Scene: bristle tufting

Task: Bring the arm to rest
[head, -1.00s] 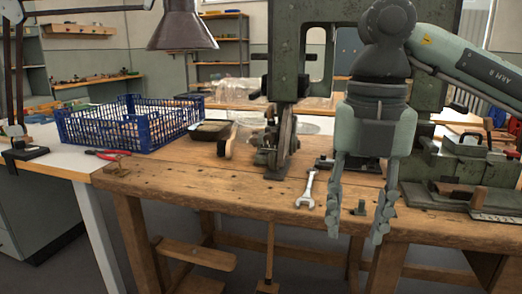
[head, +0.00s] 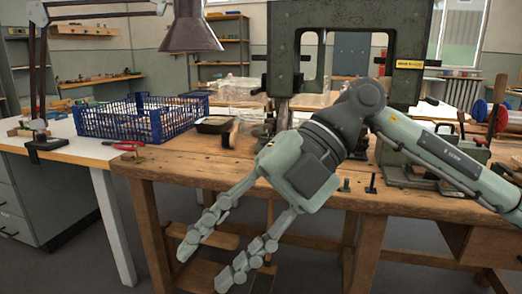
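My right gripper (head: 212,258) shows in the head view, its arm coming in from the right. Its two fingers are spread apart with nothing between them, so it is open and empty. It points down and to the left, in front of the wooden workbench's (head: 172,165) front edge. The gripper body and forearm cover part of the bench top and the lower part of the green machine (head: 283,55). My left gripper is not in view.
A blue crate (head: 150,127) stands on the white table (head: 82,152) at the left, with red-handled pliers (head: 125,146) near it. A dark tray (head: 214,124) sits on the bench. A lamp (head: 190,30) hangs above. Small upright metal pieces (head: 371,184) stand on the bench right of the gripper.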

